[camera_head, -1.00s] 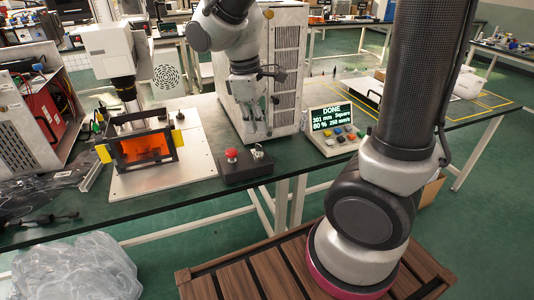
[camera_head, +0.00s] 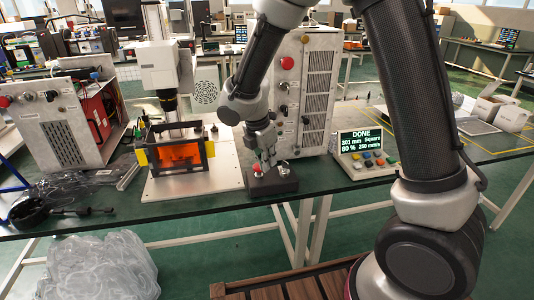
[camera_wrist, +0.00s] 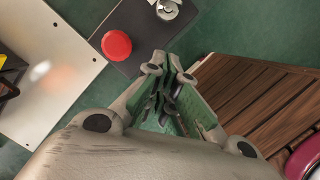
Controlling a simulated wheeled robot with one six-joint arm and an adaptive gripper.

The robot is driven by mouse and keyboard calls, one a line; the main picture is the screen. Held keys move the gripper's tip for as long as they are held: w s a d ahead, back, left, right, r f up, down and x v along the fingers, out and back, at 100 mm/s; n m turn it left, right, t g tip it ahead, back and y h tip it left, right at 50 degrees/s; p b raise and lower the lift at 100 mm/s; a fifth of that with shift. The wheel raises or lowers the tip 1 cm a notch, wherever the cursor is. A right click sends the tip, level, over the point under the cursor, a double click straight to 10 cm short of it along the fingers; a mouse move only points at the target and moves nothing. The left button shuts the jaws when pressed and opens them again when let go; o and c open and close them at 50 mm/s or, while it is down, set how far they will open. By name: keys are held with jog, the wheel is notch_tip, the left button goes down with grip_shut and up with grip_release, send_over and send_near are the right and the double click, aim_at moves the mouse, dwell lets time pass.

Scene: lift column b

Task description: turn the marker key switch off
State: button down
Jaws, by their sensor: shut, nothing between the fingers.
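A dark control box (camera_head: 262,188) sits at the table's front edge, beside the marker's pale base plate. It carries a red mushroom button (camera_head: 258,171) on the left and a metallic key switch (camera_head: 284,170) on the right. In the wrist view the red button (camera_wrist: 116,45) shows whole, while the key switch (camera_wrist: 167,9) is cut by the top edge. My gripper (camera_head: 267,160) is shut and empty, close to the box. In the wrist view its fingertips (camera_wrist: 168,68) are apart from the key switch. The key's exact angle is too small to tell.
The marker's orange-windowed enclosure (camera_head: 180,152) stands left of the box. A tall grey cabinet (camera_head: 318,95) with a red button and knobs stands behind my gripper. A display console (camera_head: 362,150) reading "DONE" is to the right. Bare table lies between box and console.

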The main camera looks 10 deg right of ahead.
aim_at(285, 166)
jog(key=d+f, duration=0.1)
jog(key=w+d+f, duration=0.1)
jog(key=f, duration=0.1)
jog(key=d+f, duration=0.1)
jog(key=shift+w+f, duration=0.2)
jog(key=shift+w, duration=0.1)
jog(key=shift+w+d, duration=0.5)
jog(key=shift+d, duration=0.2)
